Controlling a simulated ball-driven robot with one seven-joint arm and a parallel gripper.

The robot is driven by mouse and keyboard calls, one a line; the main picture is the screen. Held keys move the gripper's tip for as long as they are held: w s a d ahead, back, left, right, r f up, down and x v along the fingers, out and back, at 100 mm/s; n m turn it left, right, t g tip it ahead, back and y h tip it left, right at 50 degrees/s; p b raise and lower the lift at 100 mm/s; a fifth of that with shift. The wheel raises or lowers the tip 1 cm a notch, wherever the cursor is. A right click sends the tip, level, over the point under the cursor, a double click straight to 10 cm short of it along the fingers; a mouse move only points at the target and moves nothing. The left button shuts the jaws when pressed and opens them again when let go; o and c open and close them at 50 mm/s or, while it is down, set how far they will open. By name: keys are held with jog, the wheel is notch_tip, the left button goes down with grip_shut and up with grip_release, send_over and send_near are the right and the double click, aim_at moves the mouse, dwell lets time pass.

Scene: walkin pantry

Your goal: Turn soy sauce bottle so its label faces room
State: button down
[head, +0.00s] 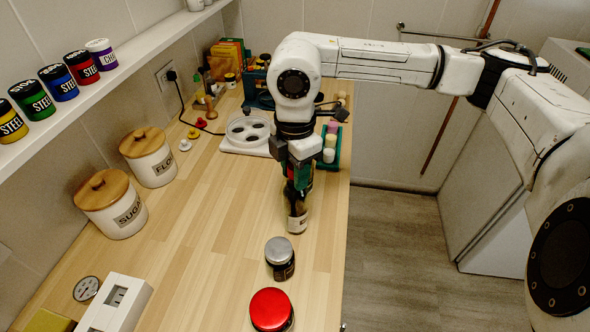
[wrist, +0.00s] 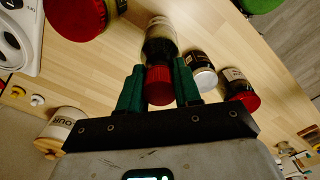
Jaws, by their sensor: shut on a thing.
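The soy sauce bottle (head: 297,215) stands upright on the wooden counter near its right edge, dark glass with a pale label low on its body. In the wrist view the bottle (wrist: 160,45) shows its pale label band and a red cap (wrist: 159,85). My gripper (head: 300,178) reaches down from above and is shut on the bottle's upper part. In the wrist view the green fingers of my gripper (wrist: 158,90) sit on both sides of the cap. The fingers hide the bottle's top in the head view.
A silver-lidded dark jar (head: 279,258) and a red-lidded jar (head: 271,310) stand in front of the bottle. A white tray with round wells (head: 236,148) and a green caddy (head: 334,160) are behind. Canisters (head: 120,215) line the left wall. The counter left of the bottle is clear.

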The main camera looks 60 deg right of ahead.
jog(key=shift+f+b, duration=0.45)
jog(key=shift+b, duration=0.05)
jog(key=c, duration=0.7)
grip_release()
notch_tip(320, 180, up, 11)
jog(key=shift+f+b, duration=0.1)
jog(key=shift+b, duration=0.9)
